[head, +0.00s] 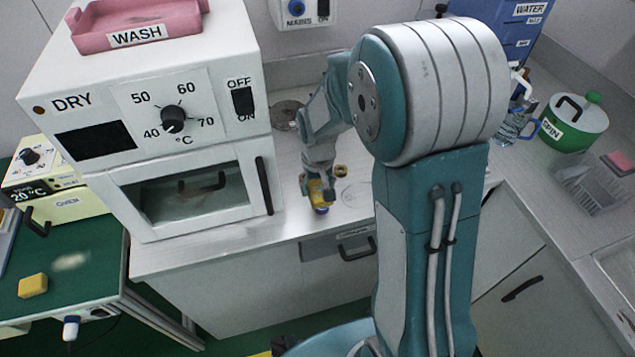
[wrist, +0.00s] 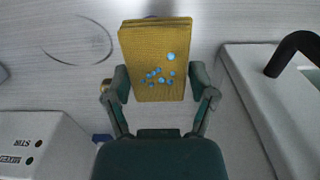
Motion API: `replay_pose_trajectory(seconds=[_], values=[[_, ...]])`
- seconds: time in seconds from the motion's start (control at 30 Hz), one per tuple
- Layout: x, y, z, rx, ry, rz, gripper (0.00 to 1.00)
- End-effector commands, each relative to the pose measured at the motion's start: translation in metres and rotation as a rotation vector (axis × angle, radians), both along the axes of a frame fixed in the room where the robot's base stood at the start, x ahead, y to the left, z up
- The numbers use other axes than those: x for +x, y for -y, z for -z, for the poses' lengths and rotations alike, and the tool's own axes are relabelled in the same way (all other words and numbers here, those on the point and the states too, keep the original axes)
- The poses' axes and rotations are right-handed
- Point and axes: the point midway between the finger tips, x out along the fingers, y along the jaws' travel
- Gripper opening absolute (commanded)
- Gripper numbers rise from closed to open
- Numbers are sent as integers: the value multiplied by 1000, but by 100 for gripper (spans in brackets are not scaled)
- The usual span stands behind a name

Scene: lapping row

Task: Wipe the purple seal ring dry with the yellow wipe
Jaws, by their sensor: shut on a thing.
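In the head view a small purple-blue patch (head: 321,210) shows at the wipe's lower edge and may be the seal ring. The wipe and gripper hide most of it, so I cannot tell whether they touch.
The white dryer (head: 190,235) stands close on the left, its dark door handle (head: 264,186) sticking out. A small brass piece (head: 341,170) and a thin circle mark (head: 356,194) are right of my gripper. A white box with buttons (wrist: 35,145) shows in the wrist view.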

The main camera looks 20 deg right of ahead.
Motion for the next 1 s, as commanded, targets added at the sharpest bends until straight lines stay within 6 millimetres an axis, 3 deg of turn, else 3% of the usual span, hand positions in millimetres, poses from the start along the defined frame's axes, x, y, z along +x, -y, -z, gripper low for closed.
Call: replay_pose_trajectory(seconds=[1.0], values=[[-6,0,41,0,-2,0,34]])
